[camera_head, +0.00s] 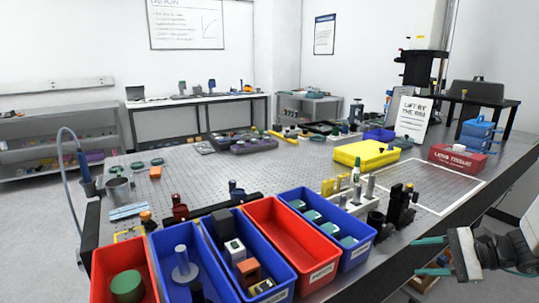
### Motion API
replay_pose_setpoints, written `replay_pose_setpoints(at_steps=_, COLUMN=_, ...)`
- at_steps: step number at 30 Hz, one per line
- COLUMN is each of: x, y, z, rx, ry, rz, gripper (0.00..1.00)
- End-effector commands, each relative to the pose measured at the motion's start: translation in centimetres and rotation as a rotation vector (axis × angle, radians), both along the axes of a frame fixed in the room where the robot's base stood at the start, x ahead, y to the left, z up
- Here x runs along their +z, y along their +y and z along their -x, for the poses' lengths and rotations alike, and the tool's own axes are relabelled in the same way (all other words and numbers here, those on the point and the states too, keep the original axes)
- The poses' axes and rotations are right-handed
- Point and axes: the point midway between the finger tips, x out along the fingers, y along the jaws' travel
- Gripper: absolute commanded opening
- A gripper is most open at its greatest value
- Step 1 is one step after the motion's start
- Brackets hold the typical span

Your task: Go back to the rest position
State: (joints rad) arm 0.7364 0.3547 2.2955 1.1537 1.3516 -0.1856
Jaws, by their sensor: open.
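My gripper (430,257) shows at the lower right of the head view, with its teal fingers apart, open and empty. It is beside the right front edge of the optical table (290,170), off the tabletop and over the floor. The fingers point left toward the table side. Part of my arm is cut off by the right picture edge.
Red and blue bins (290,240) line the table's front edge, several holding parts. Black mounts (402,206) stand nearest my gripper. A red tissue box (457,157), blue caddy (477,135) and yellow bin (367,153) stand farther back. The white-outlined area (435,183) is clear.

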Motion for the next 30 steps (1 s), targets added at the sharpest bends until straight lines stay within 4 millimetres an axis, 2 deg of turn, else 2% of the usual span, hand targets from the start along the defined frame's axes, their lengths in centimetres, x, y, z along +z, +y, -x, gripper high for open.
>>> replay_pose_setpoints(at_steps=1, x=1.0, y=1.8, z=1.5, rx=0.093, ry=0.011, rz=0.062, gripper=0.5)
replay_pose_setpoints(at_steps=3, x=1.9, y=4.0, z=3.8, rx=0.222, ry=0.033, rz=0.152, gripper=0.5)
replay_pose_setpoints(at_steps=6, x=3.2, y=6.4, z=7.3, rx=0.405, ry=0.051, rz=0.302, gripper=0.5)
replay_pose_setpoints(at_steps=10, x=4.7, y=8.2, z=11.5, rx=0.617, ry=0.052, rz=0.513, gripper=0.5)
replay_pose_setpoints(at_steps=15, x=6.7, y=8.9, z=16.0, rx=0.841, ry=0.01, rz=0.799, gripper=0.5)
replay_pose_setpoints(at_steps=21, x=9.4, y=9.1, z=19.6, rx=1.03, ry=-0.108, rz=1.116, gripper=0.5)
replay_pose_setpoints(at_steps=24, x=10.7, y=9.5, z=20.7, rx=1.084, ry=-0.19, rz=1.227, gripper=0.5)
replay_pose_setpoints(at_steps=30, x=12.6, y=11.2, z=21.7, rx=1.111, ry=-0.329, rz=1.311, gripper=0.5)
